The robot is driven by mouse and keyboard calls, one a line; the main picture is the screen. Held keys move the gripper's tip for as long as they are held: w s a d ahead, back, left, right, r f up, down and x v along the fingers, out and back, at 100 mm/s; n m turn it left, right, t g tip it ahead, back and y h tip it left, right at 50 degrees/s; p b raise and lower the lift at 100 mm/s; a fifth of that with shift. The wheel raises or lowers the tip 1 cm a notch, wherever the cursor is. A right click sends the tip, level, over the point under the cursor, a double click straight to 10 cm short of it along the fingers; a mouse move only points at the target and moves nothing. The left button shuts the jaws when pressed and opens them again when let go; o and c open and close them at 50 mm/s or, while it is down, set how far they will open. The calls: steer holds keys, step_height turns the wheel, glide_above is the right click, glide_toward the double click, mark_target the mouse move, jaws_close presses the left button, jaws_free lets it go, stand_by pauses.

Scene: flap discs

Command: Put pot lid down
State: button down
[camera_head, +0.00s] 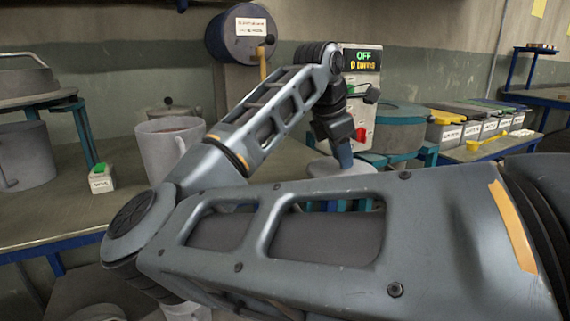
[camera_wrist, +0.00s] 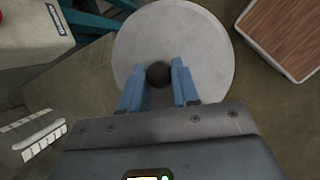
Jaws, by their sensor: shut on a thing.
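The pot lid (camera_wrist: 205,40) is a round light-grey disc with a dark round knob (camera_wrist: 158,74) at its middle. My gripper (camera_wrist: 159,80) is shut on the knob, one blue finger on each side. In the head view the lid (camera_head: 343,168) shows as a pale, roughly level disc below my gripper (camera_head: 343,158), partly hidden by my arm. I cannot tell whether the lid touches the surface below it. A grey open pot (camera_head: 165,152) with a dark filling stands on the bench to the left of the lid.
A control box (camera_head: 361,95) reading OFF stands behind the lid. A teal stand with a grey drum (camera_head: 398,130) is to its right. Labelled bins (camera_head: 450,128) line the right. A wood-topped box (camera_wrist: 285,35) and a grey box (camera_wrist: 30,30) flank the lid in the wrist view.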

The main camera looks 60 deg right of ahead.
steer(key=w+d, duration=0.3)
steer(key=w, duration=0.2)
steer(key=w+d, duration=0.3)
steer(key=w, duration=0.2)
steer(key=w+d, duration=0.3)
steer(key=w, duration=0.2)
steer(key=shift+w+d, duration=0.2)
steer(key=shift+f+b, duration=0.5)
steer(key=shift+f, duration=1.2)
steer(key=shift+f, duration=0.1)
steer(key=c, duration=0.8)
jaws_free()
steer(key=p+v, duration=0.1)
steer(key=v, duration=1.1)
steer(key=shift+s, duration=0.1)
